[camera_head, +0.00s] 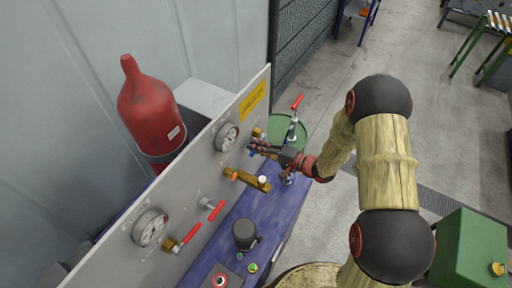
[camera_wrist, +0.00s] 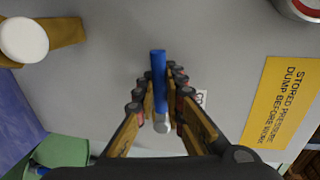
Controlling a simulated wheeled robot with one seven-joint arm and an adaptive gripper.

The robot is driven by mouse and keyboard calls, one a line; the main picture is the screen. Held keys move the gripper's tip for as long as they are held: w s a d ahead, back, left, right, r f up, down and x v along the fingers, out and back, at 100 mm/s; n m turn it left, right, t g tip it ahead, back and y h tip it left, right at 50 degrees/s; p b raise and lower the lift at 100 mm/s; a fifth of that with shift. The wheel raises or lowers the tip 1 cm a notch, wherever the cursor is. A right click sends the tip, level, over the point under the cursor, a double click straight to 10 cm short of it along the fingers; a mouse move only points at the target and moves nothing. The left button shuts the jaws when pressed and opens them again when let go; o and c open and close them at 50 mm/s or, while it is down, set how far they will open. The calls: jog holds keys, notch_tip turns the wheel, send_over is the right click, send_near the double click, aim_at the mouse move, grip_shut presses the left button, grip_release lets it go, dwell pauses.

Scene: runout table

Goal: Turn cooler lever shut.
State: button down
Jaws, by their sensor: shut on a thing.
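The blue lever (camera_wrist: 158,68) stands out between my fingers in the wrist view, near the middle, with its length up and down the picture. A small round metal end (camera_wrist: 161,127) shows at its lower end. My gripper (camera_wrist: 160,88) is shut on the blue lever, one finger on each side. In the head view my gripper (camera_head: 256,147) is at the right part of the grey panel (camera_head: 112,238), below the upper gauge. There it hides most of the lever, and only a bit of blue shows. I cannot read the small label beside the lever.
Two gauges (camera_head: 227,137) (camera_head: 150,227) and two red levers (camera_head: 192,234) (camera_head: 216,210) are on the panel. A brass fitting with a white cap (camera_head: 262,180) juts out close to my gripper. A yellow sign (camera_wrist: 283,102) is beside it. A red cylinder (camera_head: 150,112) stands behind the panel.

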jog(key=c, duration=1.9)
grip_release()
jog(key=shift+d, duration=0.1)
jog(key=shift+o, duration=0.3)
jog(key=v, duration=1.2)
